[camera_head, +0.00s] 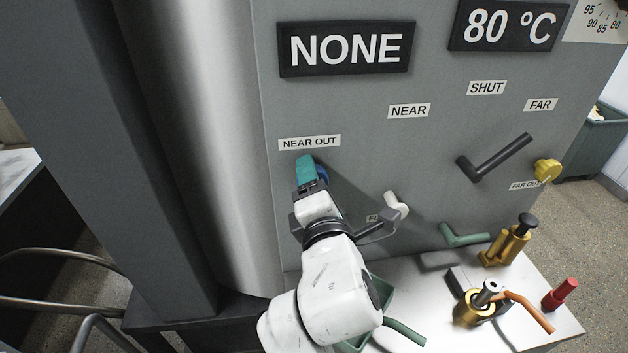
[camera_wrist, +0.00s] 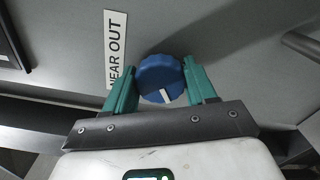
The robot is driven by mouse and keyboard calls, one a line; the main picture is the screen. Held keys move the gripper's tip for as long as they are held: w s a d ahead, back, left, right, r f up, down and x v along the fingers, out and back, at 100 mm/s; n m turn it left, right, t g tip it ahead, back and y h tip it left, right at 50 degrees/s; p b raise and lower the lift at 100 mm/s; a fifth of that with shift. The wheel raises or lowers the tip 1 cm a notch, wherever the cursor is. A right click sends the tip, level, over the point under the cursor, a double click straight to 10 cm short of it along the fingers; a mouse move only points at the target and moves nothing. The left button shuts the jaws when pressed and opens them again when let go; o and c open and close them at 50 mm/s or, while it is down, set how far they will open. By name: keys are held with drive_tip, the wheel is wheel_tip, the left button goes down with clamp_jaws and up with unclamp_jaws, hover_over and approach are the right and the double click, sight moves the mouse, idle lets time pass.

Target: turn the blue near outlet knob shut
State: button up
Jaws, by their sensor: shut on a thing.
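The blue near outlet knob (camera_wrist: 160,78) sits on the grey panel beside the NEAR OUT label (camera_wrist: 116,48). Its white mark points down toward my palm in the wrist view. The teal fingers of my gripper (camera_wrist: 158,73) are shut on the knob, one on each side. In the head view my gripper (camera_head: 307,168) hides most of the knob, and only a blue edge (camera_head: 322,172) shows at its right. The NEAR OUT label (camera_head: 310,143) is just above.
A dark lever (camera_head: 494,158), a yellow knob (camera_head: 547,171) and a white handle (camera_head: 396,205) are to the right on the panel. Brass fittings (camera_head: 507,243) and a red-handled piece (camera_head: 560,294) stand on the bench. A steel cylinder (camera_head: 215,130) is close on the left.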

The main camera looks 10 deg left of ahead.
drive_tip(key=m, duration=0.2)
drive_tip(key=m+b, duration=0.1)
drive_tip(key=m, duration=0.3)
drive_tip(key=shift+f, duration=0.25)
drive_tip(key=m+b, duration=0.2)
drive_tip(key=m, duration=0.4)
drive_tip(key=shift+f+m+b, duration=0.1)
drive_tip(key=shift+m+b, duration=0.3)
drive_tip(key=m+b, duration=0.3)
drive_tip(key=m, duration=0.3)
drive_tip(key=shift+f, duration=0.1)
drive_tip(key=m+b, duration=0.2)
drive_tip(key=m, duration=0.3)
drive_tip(key=shift+a+m, duration=0.1)
drive_tip(key=shift+m, duration=0.3)
drive_tip(key=o, duration=1)
drive_tip(key=shift+r, duration=0.2)
drive_tip(key=shift+s, duration=0.1)
